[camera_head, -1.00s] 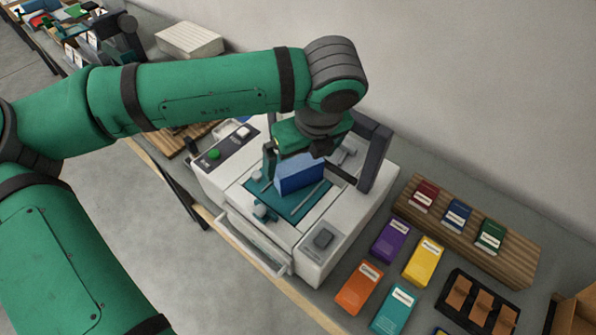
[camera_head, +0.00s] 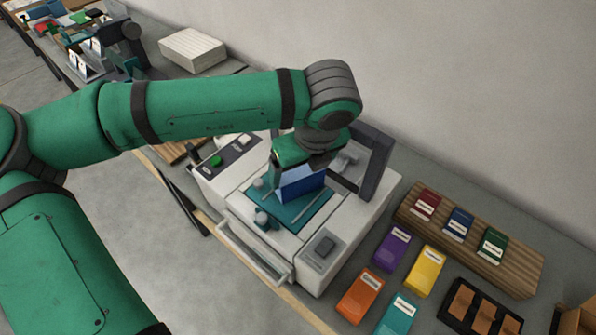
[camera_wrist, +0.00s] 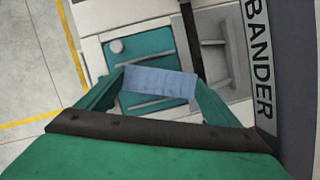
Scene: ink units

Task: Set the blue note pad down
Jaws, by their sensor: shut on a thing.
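The blue note pad (camera_head: 301,184) is upright on edge in my gripper (camera_head: 297,168), over the teal plate (camera_head: 290,217) of a white machine. In the wrist view the pad (camera_wrist: 160,83) shows as a pale blue block between the two green fingers of my gripper (camera_wrist: 158,88). The gripper is shut on the pad. The pad's lower edge is at or just above the teal plate (camera_wrist: 139,50); I cannot tell whether it touches. The gripper hides the pad's upper part in the head view.
The machine has a dark upright frame (camera_head: 374,165), knobs (camera_head: 262,217) beside the plate and a green button (camera_head: 216,160). To the right are an orange box (camera_head: 360,294), a purple box (camera_head: 391,248), a yellow box (camera_head: 425,269) and a wooden rack (camera_head: 521,268).

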